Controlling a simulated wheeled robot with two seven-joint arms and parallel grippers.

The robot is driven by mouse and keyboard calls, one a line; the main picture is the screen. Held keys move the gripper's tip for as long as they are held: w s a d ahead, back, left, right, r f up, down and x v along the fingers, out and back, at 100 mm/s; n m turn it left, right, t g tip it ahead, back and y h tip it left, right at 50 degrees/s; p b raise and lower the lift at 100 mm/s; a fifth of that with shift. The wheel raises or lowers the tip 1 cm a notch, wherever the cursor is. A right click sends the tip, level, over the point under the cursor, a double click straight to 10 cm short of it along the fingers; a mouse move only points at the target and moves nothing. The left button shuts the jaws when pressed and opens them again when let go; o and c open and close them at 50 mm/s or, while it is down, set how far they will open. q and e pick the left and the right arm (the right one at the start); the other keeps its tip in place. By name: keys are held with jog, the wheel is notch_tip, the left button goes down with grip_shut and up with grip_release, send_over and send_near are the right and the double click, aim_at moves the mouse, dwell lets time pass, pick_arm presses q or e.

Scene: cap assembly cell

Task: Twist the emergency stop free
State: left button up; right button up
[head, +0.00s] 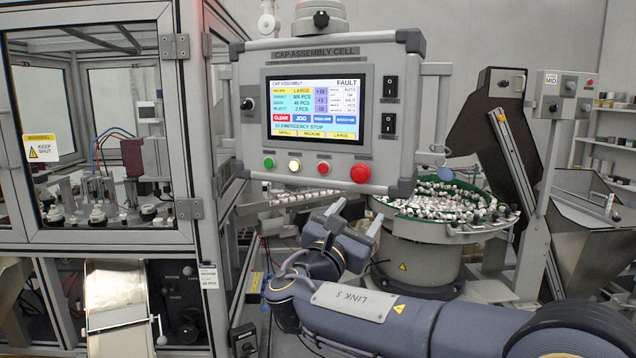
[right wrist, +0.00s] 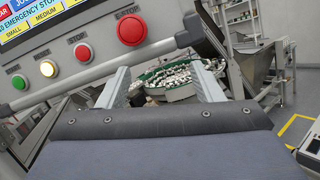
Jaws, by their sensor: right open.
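The emergency stop (head: 360,174) is a large red mushroom button at the lower right of the control panel (head: 408,150). It also shows in the right wrist view (right wrist: 131,30), under an E-STOP label. The panel screen (head: 318,104) reads FAULT and EMERGENCY STOP. My right gripper (head: 356,216) is below the panel, under the button, with its fingers apart and nothing between them. In the right wrist view its two fingers (right wrist: 163,82) point forward, and the button lies above them, apart from them. My left gripper is not in view.
Green, white and smaller red buttons (head: 323,168) sit in a row left of the emergency stop. A grey handle bar (right wrist: 90,76) runs along the panel's lower edge. A bowl feeder (head: 425,255) full of caps stands behind my right gripper. A glazed machine enclosure (head: 200,150) stands at left.

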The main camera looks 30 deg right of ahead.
aim_at(359, 175)
jog(key=shift+n+t+h, duration=0.3)
jog(key=shift+n+t, duration=0.2)
jog(key=shift+t, duration=0.4)
jog(key=w+d+r, duration=0.1)
jog(key=r, duration=0.1)
jog(key=w+d+r+p, duration=0.1)
jog(key=w, duration=0.1)
jog(key=w+d+r+p, duration=0.1)
jog(key=r, duration=0.1)
jog(key=shift+w+d+r, duration=0.35)
jog(key=shift+w, duration=0.05)
jog(key=shift+c, duration=0.4)
